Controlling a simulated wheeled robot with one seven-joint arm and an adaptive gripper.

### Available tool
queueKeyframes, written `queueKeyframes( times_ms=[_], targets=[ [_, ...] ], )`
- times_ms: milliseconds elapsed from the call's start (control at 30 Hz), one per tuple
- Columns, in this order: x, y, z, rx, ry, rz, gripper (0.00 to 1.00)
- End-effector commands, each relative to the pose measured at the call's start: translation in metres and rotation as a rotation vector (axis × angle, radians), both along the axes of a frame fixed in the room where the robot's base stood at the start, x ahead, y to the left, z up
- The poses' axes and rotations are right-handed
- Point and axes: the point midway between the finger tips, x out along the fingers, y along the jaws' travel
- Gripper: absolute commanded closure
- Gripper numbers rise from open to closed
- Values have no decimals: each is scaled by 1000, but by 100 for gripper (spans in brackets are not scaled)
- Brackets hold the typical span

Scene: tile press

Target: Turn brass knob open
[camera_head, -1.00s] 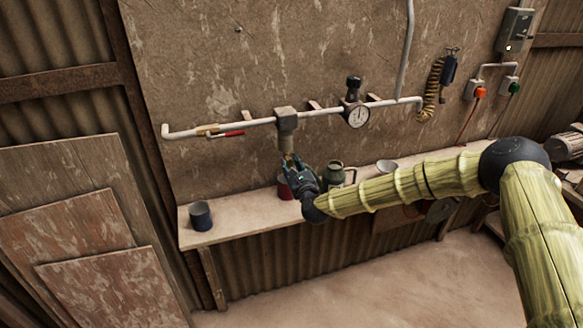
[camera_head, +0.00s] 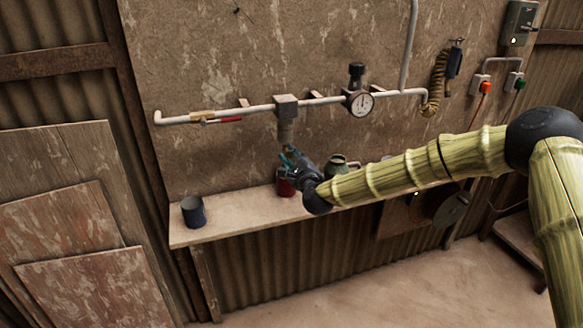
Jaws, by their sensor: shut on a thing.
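My gripper (camera_head: 287,153) is at the lower end of a grey-brown filter bowl (camera_head: 285,131), pointing up and left. The bowl hangs from a square grey block (camera_head: 286,105) on the wall pipe. The fingers are shut on the brass knob under the bowl. The knob is hidden by the fingers now; a bit of brass colour showed there earlier. How far the knob is turned cannot be seen.
A white pipe (camera_head: 325,101) carries a red-handled valve (camera_head: 228,120) and a round gauge (camera_head: 361,104). Below, the shelf (camera_head: 240,219) holds a blue cup (camera_head: 193,212), a red can (camera_head: 284,188) and a green jug (camera_head: 336,164), close to my gripper.

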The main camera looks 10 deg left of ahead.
Motion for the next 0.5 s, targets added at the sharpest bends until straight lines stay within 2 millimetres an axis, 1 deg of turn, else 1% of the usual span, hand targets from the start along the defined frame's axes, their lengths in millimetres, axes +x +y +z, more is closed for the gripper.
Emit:
queueKeyframes(
  times_ms=[33, 500],
  targets=[
    [0, -1, -6, -38, -23, 0, 97],
    [0, 0, -5, -429, -238, 0, 97]
  ],
)
